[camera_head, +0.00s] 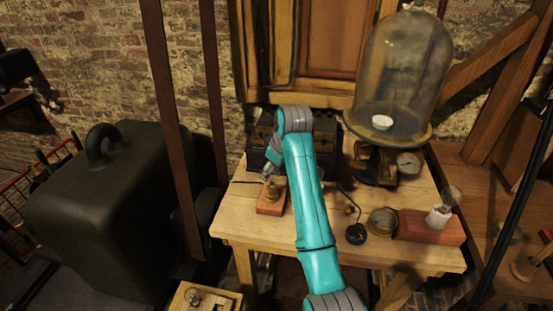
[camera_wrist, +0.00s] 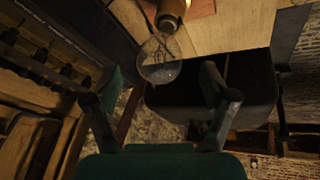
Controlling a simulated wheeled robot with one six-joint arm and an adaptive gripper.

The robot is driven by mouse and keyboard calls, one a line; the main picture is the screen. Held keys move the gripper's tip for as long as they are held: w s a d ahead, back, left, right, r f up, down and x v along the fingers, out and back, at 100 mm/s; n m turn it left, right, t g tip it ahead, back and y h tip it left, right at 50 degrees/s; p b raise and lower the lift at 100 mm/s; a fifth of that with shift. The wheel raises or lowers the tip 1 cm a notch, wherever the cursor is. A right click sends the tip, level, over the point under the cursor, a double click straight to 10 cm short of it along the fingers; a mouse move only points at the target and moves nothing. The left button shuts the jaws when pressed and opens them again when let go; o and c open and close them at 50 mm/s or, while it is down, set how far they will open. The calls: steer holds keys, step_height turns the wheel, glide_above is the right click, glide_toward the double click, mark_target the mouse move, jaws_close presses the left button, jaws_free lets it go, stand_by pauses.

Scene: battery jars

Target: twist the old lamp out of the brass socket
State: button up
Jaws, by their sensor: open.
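The brass socket (camera_head: 272,190) stands on a small wooden block (camera_head: 265,207) at the table's left side. In the wrist view the brass socket (camera_wrist: 170,12) is at the top, with the clear glass lamp (camera_wrist: 160,62) in it. My gripper (camera_wrist: 162,80) is open, with one finger on each side of the lamp's rounded end. I see no finger touching the glass. In the head view my gripper (camera_head: 268,170) is small and partly hidden by my arm, just above the socket; the lamp is hard to make out there.
A glass bell jar (camera_head: 400,75) stands at the table's back right, beside a round gauge (camera_head: 408,162). A white holder (camera_head: 439,216) sits on a red block at right. Another bulb (camera_head: 193,296) lies on a small stand (camera_head: 225,303) in front. Dark battery jars (camera_head: 262,130) stand behind my arm.

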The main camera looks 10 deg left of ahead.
steer(key=shift+x, duration=1.9)
steer(key=c, duration=1.4)
steer(key=n+g+y, duration=0.1)
steer(key=n, duration=0.2)
steer(key=shift+d+n, duration=0.1)
steer(key=shift+n, duration=0.3)
steer(key=shift+f+n+g+y, duration=0.1)
steer(key=shift+n+g+y, duration=0.35)
steer(key=shift+n, duration=0.85)
steer(key=n+g, duration=0.1)
steer(key=n, duration=0.1)
steer(key=shift+n+g, duration=0.25)
steer(key=shift+n, duration=0.15)
steer(key=n+g, duration=0.1)
steer(key=n, duration=0.2)
steer(key=shift+n+g, duration=0.3)
